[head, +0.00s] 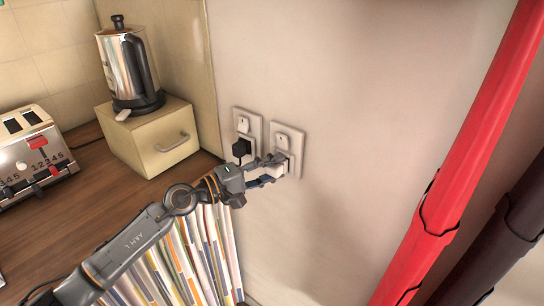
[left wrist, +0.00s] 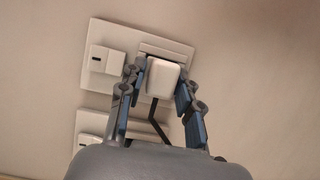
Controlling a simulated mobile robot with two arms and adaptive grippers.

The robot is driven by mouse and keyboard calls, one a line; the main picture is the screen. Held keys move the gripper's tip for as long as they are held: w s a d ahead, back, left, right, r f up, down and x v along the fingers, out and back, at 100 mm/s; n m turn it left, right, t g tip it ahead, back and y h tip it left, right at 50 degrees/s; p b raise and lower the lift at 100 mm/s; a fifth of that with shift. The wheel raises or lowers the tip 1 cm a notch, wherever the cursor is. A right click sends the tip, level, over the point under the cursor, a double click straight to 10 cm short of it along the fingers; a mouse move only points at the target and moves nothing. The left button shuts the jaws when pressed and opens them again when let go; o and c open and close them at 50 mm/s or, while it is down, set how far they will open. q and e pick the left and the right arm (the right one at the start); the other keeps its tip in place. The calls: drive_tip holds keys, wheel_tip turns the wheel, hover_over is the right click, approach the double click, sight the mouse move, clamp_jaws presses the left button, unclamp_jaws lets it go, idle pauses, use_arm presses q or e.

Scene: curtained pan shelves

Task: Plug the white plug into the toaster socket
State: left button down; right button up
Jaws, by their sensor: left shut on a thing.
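My left gripper (head: 266,173) reaches in from the left and is shut on the white plug (head: 285,166). The plug sits against the lower part of the right wall socket (head: 289,139). In the left wrist view the white plug (left wrist: 163,77) is between the two fingers of my left gripper (left wrist: 160,88), in front of the socket plate (left wrist: 118,34). The frames do not show how deep its pins are. A dark cord (left wrist: 157,122) runs down from it. The toaster (head: 32,153) stands on the counter at the left. My right gripper is not in view.
The left wall socket (head: 247,124) holds a black plug (head: 240,148) close to my gripper. A kettle (head: 130,62) stands on a cream drawer box (head: 150,135). Upright books (head: 200,250) stand below the sockets. Red (head: 470,140) and dark rolls hang at the right.

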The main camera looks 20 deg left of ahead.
use_arm(q)
drive_tip(key=shift+w+a+r, duration=0.1)
drive_tip(key=shift+r, duration=0.15)
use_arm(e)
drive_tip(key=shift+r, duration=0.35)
use_arm(q)
drive_tip(key=shift+f, duration=0.15)
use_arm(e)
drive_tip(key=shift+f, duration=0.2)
use_arm(q)
drive_tip(key=shift+b, duration=0.7)
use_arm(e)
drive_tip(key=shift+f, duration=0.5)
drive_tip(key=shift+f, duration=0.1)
use_arm(q)
drive_tip(key=shift+r+t+b, duration=0.3)
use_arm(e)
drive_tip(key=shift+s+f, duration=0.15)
use_arm(q)
drive_tip(key=shift+f, duration=0.25)
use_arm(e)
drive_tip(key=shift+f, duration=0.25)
